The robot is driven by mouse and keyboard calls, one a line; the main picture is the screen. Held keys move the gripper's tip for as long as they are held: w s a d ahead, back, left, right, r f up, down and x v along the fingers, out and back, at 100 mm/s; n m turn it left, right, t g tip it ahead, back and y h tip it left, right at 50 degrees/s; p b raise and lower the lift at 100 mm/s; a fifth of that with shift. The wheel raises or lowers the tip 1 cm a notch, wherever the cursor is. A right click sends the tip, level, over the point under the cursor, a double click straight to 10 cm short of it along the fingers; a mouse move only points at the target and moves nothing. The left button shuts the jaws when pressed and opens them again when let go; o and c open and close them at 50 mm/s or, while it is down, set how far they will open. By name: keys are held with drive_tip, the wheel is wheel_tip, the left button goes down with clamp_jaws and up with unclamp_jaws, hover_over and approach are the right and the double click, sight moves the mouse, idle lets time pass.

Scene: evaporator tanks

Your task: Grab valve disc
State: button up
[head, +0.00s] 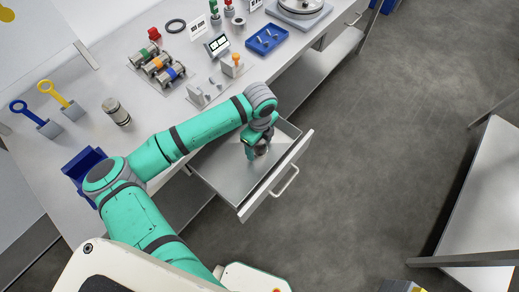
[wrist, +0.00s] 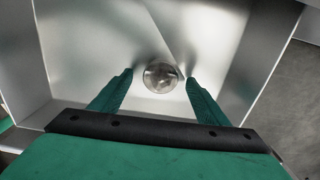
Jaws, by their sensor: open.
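The valve disc (wrist: 160,77) is a small round, shiny metal piece lying on the drawer floor in the wrist view. My gripper (wrist: 159,78) is open, with one green finger on each side of the disc. A small gap shows between each fingertip and the disc; I cannot tell how high the tips are above the floor. In the head view my gripper (head: 258,153) reaches down into the open drawer (head: 215,170), and the disc is hidden there.
The drawer walls (wrist: 235,62) stand close around my gripper. The drawer handle (head: 286,182) faces the open floor. The bench above holds a blue tray (head: 266,39), a valve assembly (head: 157,66), a metal cylinder (head: 116,111) and a blue ring tool (head: 36,119). A side table (head: 490,190) stands right.

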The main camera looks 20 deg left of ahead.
drive_tip(key=shift+f, duration=0.65)
drive_tip(key=shift+w, duration=0.15)
drive_tip(key=c, duration=1.4)
